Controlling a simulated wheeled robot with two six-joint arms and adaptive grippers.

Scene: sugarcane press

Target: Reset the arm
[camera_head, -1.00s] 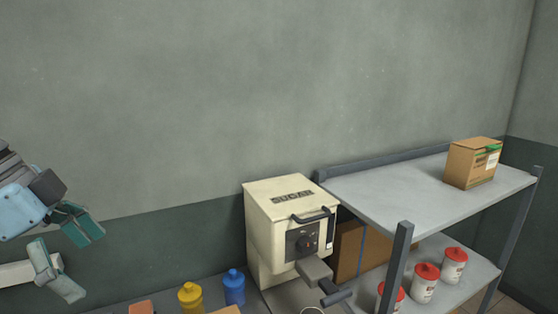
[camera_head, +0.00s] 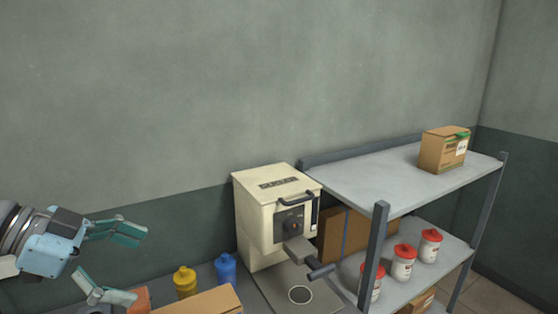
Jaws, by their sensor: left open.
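My left gripper (camera_head: 120,266) is at the lower left, coming in from the left edge. Its two teal fingers are spread wide and nothing is between them. It hangs left of the yellow bottle and well left of the cream sugarcane press (camera_head: 277,215). The press stands against the wall, with a dark handle on top and a grey spout and lever at its front. A round plate (camera_head: 300,294) lies below the spout. My right gripper is not in view.
A yellow bottle (camera_head: 185,283), a blue bottle (camera_head: 226,269) and a cardboard box (camera_head: 205,302) stand left of the press. A metal shelf (camera_head: 385,182) on the right holds a carton (camera_head: 443,151) above and red-lidded tubs (camera_head: 403,262) below. The wall above is bare.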

